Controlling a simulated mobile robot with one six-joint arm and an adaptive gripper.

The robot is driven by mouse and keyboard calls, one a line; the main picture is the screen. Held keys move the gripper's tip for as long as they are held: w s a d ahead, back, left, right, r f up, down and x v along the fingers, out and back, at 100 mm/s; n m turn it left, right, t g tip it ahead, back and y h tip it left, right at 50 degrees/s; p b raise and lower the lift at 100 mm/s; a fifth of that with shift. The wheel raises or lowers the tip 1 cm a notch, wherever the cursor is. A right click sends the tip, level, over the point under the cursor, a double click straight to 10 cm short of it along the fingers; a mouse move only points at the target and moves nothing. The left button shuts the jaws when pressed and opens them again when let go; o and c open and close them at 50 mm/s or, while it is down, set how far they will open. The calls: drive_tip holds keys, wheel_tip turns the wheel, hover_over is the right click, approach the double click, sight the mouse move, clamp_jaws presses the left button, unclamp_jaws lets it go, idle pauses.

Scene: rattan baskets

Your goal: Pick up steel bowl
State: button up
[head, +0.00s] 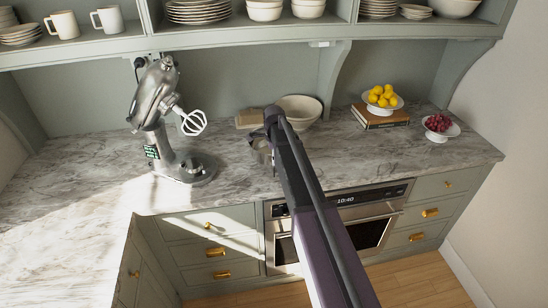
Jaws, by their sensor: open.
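My arm reaches forward over the marble counter, and my gripper (272,138) is at its far end, low near the counter's middle. It is open, but its fingers are small and hard to make out. A small shiny grey shape, apparently the steel bowl (258,145), shows just left of the gripper on the counter. The arm and gripper hide much of it. I cannot tell whether the fingers touch it or stand around it.
A stand mixer (158,120) with a whisk stands left. A cream bowl (300,107) sits behind the gripper. Books (378,119) under a lemon bowl and a bowl of red fruit (438,128) are right. A shelf with dishes (200,12) hangs above. The front-left counter (60,215) is clear.

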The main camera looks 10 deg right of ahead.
drive_tip(key=shift+f+b, duration=1.1)
drive_tip(key=shift+f, duration=0.3)
drive_tip(key=c, duration=1.1)
